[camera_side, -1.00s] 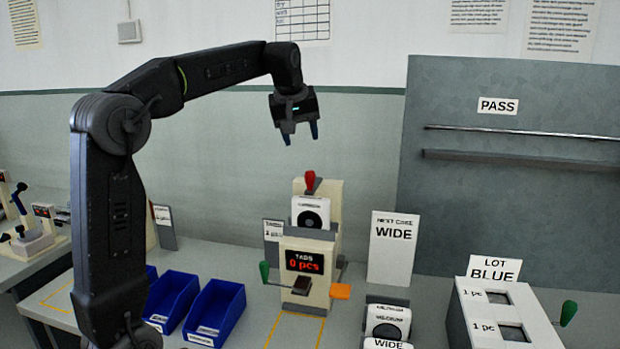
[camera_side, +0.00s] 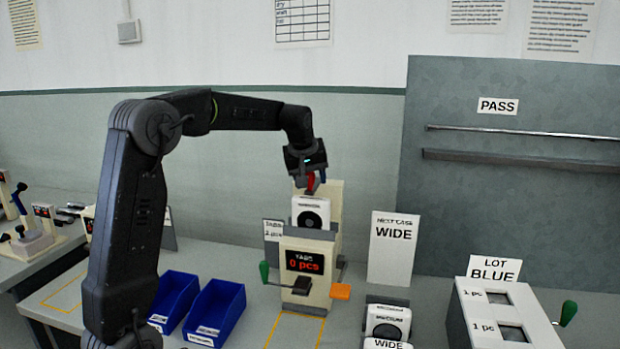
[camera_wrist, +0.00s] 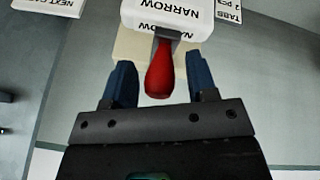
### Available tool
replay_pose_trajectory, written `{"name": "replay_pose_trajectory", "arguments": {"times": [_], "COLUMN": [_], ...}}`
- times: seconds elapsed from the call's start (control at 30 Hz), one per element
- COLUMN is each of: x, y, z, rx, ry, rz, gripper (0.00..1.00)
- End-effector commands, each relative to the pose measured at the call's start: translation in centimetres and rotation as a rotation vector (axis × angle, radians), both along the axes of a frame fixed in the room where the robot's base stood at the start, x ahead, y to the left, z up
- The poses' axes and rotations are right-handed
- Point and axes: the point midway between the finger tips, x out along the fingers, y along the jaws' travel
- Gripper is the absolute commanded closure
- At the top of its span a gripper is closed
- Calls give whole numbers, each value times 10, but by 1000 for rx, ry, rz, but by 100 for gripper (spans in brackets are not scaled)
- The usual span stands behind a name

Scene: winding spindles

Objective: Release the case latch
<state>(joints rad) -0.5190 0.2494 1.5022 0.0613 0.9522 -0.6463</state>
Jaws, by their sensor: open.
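The red latch handle (camera_wrist: 160,72) stands at the top of the beige winding machine (camera_side: 334,195). In the wrist view it lies between the two blue fingers of my gripper (camera_wrist: 162,82), with a gap on each side. In the side view my gripper (camera_side: 309,180) is over the top of the machine, and its fingers partly hide the red handle. My gripper is open and holds nothing. A white case (camera_side: 311,212) with a dark round centre sits in the machine below the handle; it reads NARROW in the wrist view (camera_wrist: 172,14).
A display (camera_side: 305,262) on the machine reads 0 pcs. A green knob (camera_side: 264,272) and an orange tab (camera_side: 341,291) stick out at its sides. Blue bins (camera_side: 215,312) stand at left. More cases (camera_side: 388,322) sit at right, below a NEXT CASE WIDE sign (camera_side: 393,250).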

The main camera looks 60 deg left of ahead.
Motion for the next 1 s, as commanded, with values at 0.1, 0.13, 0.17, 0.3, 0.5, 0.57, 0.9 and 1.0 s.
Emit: {"name": "replay_pose_trajectory", "arguments": {"times": [0.1,0.13,0.17,0.3,0.5,0.57,0.9,1.0], "x": [0,0,0,0,0,0,0,0], "y": [0,0,0,0,0,0,0,0], "z": [0,0,0,0,0,0,0,0], "rx": [0,0,0,0,0,1,1,1], "ry": [0,0,0,0,0,0,0,0], "rz": [0,0,0,0,0,0,0,2], "gripper": [48,48,48,58,77,83,100,100]}}
